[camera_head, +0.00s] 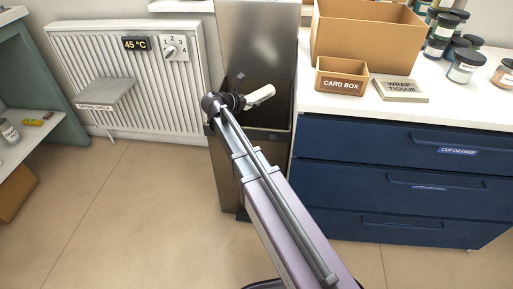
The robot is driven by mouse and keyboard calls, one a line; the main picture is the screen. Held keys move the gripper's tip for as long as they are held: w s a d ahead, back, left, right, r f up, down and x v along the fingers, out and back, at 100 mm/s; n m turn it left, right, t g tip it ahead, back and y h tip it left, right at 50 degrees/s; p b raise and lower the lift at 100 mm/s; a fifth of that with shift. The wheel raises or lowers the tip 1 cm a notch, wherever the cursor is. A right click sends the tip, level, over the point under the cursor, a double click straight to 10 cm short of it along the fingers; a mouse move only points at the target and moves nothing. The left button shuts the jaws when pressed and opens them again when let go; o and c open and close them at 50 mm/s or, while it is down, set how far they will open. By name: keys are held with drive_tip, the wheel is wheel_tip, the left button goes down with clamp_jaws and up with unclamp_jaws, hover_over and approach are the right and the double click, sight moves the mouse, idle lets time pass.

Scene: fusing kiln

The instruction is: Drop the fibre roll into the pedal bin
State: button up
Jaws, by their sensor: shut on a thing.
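The white fibre roll (261,96) is in my gripper (244,101), which is shut on its left end. The roll lies tilted, its free end pointing right and up. In the picture it shows in front of the open mouth of the dark pedal bin (226,170). The bin's grey lid (257,38) stands raised behind. My arm covers part of the bin's front. I cannot tell exactly how high the roll is relative to the bin's rim.
A white radiator (120,60) with a small shelf (105,92) is at the left. The floor (130,210) front left is clear.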

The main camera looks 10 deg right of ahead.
drive_tip(key=o, duration=1)
drive_tip(key=shift+r, duration=0.15)
